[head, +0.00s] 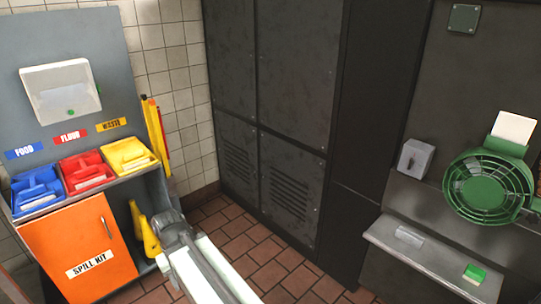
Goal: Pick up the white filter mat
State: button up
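A small white flat piece (513,127) stands upright in a green holder at the right, just above a round green wire-guarded unit (487,188). It may be the white filter mat, but I cannot tell for sure. My arm reaches up from the bottom edge, left of centre, and its far end (172,228) is near the orange cabinet. I cannot make out gripper fingers there, or whether anything is held. The arm is well apart from the white piece.
At the left, blue (38,190), red (86,172) and yellow (128,157) bins stand on a shelf above the orange spill kit cabinet (82,250). A grey ledge (432,258) juts out at the lower right. Tiled floor (265,255) shows clear in the middle.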

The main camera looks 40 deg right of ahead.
aim_at(515, 128)
jog(key=z, duration=2.2)
